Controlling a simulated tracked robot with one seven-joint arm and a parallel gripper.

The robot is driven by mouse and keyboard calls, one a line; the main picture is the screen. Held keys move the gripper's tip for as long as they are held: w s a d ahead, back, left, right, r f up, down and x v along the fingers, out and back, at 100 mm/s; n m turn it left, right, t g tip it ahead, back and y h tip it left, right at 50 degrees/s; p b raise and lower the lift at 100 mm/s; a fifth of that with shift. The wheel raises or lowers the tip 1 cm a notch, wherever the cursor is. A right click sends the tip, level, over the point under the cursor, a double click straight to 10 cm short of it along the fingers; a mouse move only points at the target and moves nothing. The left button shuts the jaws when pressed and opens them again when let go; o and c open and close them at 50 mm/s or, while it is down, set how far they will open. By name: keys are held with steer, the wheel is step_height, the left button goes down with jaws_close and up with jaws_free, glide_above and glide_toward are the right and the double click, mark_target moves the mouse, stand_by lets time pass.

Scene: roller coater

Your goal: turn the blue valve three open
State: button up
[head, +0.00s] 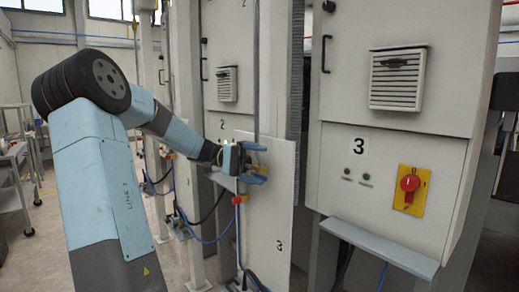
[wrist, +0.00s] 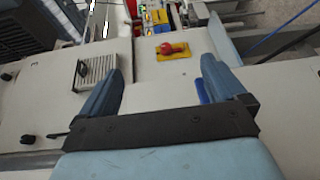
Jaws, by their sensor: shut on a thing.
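My gripper (head: 257,163) is at the upper left edge of a pale panel (head: 280,215) marked 3, beside a vertical pipe. In the wrist view my gripper (wrist: 160,85) has its two fingers well apart, shut on the blue valve. A small bright blue part of the valve (wrist: 203,91) shows beside the right finger. Most of the valve is hidden by my gripper, so its handle angle cannot be told.
A cabinet (head: 398,80) marked 3 stands at the right, with a red rotary switch on a yellow plate (head: 410,190). It has a sloping ledge (head: 380,248) below. A red fitting (head: 239,199) and blue hose hang below my gripper. Open floor lies at the left.

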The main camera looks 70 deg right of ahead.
steer(key=shift+m+g+y, duration=0.4)
steer(key=shift+m, duration=0.1)
steer(key=a+r, duration=0.1)
steer(key=s+a+r, duration=0.1)
steer(key=r, duration=0.1)
steer(key=s+a+r, duration=0.1)
steer(key=r, duration=0.1)
steer(key=shift+s+a+r, duration=0.15)
steer(key=c, duration=0.6)
steer(key=shift+s+a+r, duration=0.4)
steer(key=shift+a, duration=0.55)
steer(key=shift+s+a+r, duration=0.4)
steer(key=shift+a, duration=0.55)
steer(key=shift+s+a+r, duration=0.4)
steer(key=shift+a, duration=0.55)
steer(key=shift+f, duration=0.1)
steer(key=w+a+f+n+t+h, duration=0.5)
steer(key=w+a+f+n+t, duration=0.75)
steer(key=w+f, duration=0.2)
steer(key=w+a+r+n+t, duration=0.1)
steer(key=w+a+n+t, duration=0.1)
steer(key=a, duration=0.7)
steer(key=w+a+r+n+t+y, duration=0.1)
steer(key=a+t, duration=0.4)
steer(key=a, duration=0.5)
steer(key=w+a+r+n+t+y, duration=0.1)
steer(key=w+a+n+t, duration=0.3)
steer(key=a, duration=0.5)
steer(key=shift+a, duration=0.3)
